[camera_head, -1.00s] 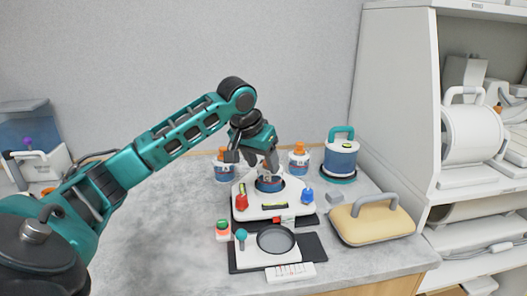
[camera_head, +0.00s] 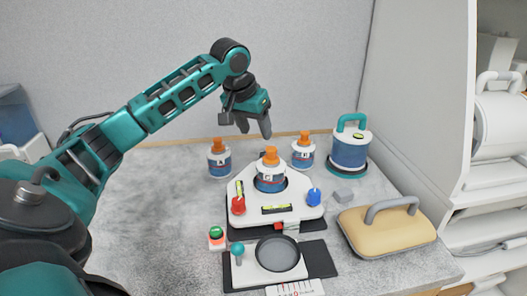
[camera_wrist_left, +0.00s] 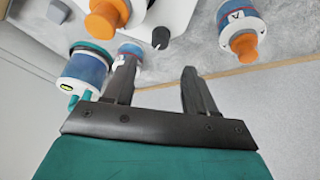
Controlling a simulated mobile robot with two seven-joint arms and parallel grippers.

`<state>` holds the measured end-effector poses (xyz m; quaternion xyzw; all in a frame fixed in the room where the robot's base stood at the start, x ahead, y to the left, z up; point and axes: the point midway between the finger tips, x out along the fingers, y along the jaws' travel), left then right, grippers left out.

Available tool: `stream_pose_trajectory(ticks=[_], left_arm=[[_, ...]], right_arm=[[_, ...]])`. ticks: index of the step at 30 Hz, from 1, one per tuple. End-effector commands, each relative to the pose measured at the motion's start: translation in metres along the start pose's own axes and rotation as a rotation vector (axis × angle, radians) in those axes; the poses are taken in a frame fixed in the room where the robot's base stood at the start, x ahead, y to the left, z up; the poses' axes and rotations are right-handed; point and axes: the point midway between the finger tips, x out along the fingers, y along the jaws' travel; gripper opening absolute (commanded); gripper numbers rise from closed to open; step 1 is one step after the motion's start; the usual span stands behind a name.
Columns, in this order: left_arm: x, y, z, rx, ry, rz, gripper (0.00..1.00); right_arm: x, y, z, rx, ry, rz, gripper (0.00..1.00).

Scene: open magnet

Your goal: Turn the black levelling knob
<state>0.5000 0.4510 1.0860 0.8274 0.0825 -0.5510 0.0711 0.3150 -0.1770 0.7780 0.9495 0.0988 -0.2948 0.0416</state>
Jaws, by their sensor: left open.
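The black levelling knob (camera_wrist_left: 161,38) shows in the left wrist view as a small dark knob with a pale mark, at the edge of the white levelling platform (camera_wrist_left: 176,12). In the head view I cannot make it out clearly behind the orange-capped bottle (camera_head: 270,180) on the platform (camera_head: 290,212). A red knob (camera_head: 238,205) and a blue knob (camera_head: 314,196) sit at its other corners. My left gripper (camera_head: 255,131) is open and empty, above the back of the platform. In the wrist view its fingertips (camera_wrist_left: 158,65) point toward the knob, apart from it.
Orange-capped bottles stand behind left (camera_head: 219,160) and behind right (camera_head: 303,151). A teal-handled canister (camera_head: 349,150) and a yellow handled block (camera_head: 387,226) are to the right. A grey pan (camera_head: 277,254) lies in front. The table's left side (camera_head: 150,220) is clear.

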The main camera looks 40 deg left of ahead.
Motion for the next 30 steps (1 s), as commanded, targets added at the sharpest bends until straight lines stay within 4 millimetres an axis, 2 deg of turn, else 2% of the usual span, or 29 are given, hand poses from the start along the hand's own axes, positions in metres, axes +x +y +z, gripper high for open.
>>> stream_pose_trajectory(ticks=[6, 13, 18, 27, 30], left_arm=[[0.049, 0.000, 0.001, -0.001, -0.003, 0.000, 0.56], [0.086, 0.000, 0.000, -0.001, -0.001, 0.001, 0.56], [0.099, 0.000, 0.000, 0.000, 0.001, 0.000, 0.56], [0.102, 0.000, 0.000, 0.001, 0.001, -0.001, 0.56], [0.102, 0.000, 0.000, 0.000, 0.001, -0.001, 0.48]], right_arm=[[0.000, 0.000, 0.001, 0.000, -0.001, 0.000, 0.56], [0.000, 0.000, 0.001, -0.001, -0.002, 0.000, 0.56], [0.000, 0.000, 0.000, -0.001, -0.002, 0.000, 0.56], [0.000, 0.000, 0.000, 0.000, -0.002, 0.000, 0.56], [0.000, 0.000, 0.000, 0.000, -0.002, 0.000, 0.56]])
